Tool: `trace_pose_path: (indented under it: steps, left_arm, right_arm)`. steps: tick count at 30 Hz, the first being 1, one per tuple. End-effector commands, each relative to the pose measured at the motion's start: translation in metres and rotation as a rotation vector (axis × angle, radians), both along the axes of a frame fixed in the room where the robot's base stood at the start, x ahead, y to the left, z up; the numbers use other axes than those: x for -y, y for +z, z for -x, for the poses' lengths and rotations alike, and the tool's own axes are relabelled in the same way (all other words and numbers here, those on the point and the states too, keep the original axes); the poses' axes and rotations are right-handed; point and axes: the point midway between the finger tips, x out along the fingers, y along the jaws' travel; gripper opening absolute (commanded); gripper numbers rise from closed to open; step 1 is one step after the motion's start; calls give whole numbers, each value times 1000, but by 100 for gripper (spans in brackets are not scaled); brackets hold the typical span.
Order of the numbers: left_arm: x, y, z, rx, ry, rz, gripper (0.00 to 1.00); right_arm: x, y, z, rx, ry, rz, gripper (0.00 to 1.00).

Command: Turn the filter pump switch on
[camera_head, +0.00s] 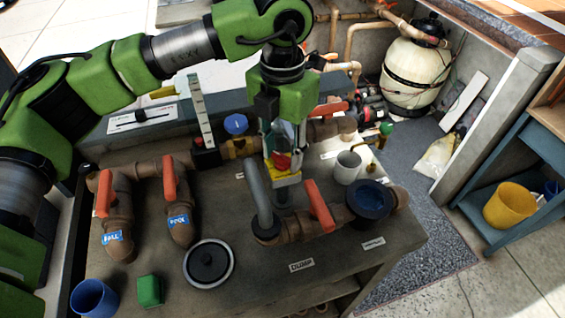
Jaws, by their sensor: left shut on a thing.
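My left gripper (283,150) reaches straight down from above over the middle of the bench. Its fingers are shut around a small red knob (281,161) on a yellow plate (284,179), which looks like the filter pump switch. The fingers hide much of the knob, and I cannot read which way it is turned. The filter pump (371,108) appears to be the dark and red unit beside the cream filter tank (416,72) at the back right. My right gripper is not in view.
Brown pipes with orange-red handles (320,206) surround the switch. A grey upright pipe (258,192) stands close left of it.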

Motion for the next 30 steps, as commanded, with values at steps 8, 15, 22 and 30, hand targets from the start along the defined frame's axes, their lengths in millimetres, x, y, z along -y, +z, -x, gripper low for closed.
trace_pose_path:
  steps: [8,15,22,30]
  left_arm:
    - [1,-3,-1,3,-257,2,13]
    - [1,-1,-1,3,-452,3,13]
    - [1,0,-1,4,-582,2,13]
    - [0,2,-1,4,-653,1,13]
  right_arm:
    - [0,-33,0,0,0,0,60]
    - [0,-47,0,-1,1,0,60]
    - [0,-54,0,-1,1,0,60]
    - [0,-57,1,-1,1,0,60]
